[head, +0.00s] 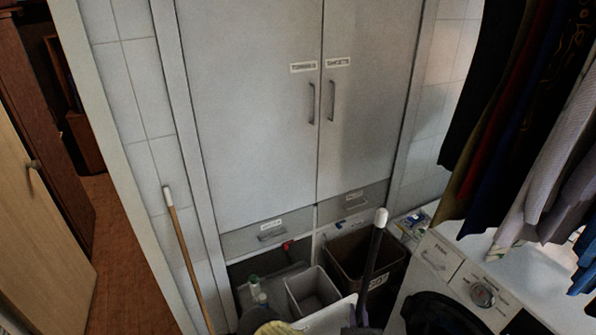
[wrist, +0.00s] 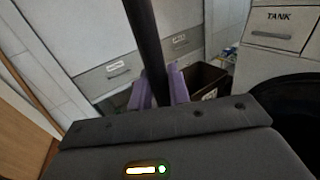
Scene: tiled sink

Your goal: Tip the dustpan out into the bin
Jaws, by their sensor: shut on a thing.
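The dustpan's long dark handle (head: 372,262) stands tilted in the head view, with a white cap on top. It also crosses the wrist view as a black pole (wrist: 147,40). My gripper (wrist: 161,90) has purple fingers on either side of this pole and is shut on it. The dustpan's pan and any contents cannot be made out; a pale flat piece at the bottom edge of the head view may be part of it. A brown open bin (head: 345,272) with a label stands behind the handle; it also shows in the wrist view (wrist: 210,76).
A smaller grey bin (head: 307,298) stands left of the brown one, near bottles (head: 256,290). A tall cabinet (head: 250,110) rises behind. A washing machine (head: 470,285) is at right, under hanging clothes (head: 540,120). A wooden stick (head: 186,250) leans at left.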

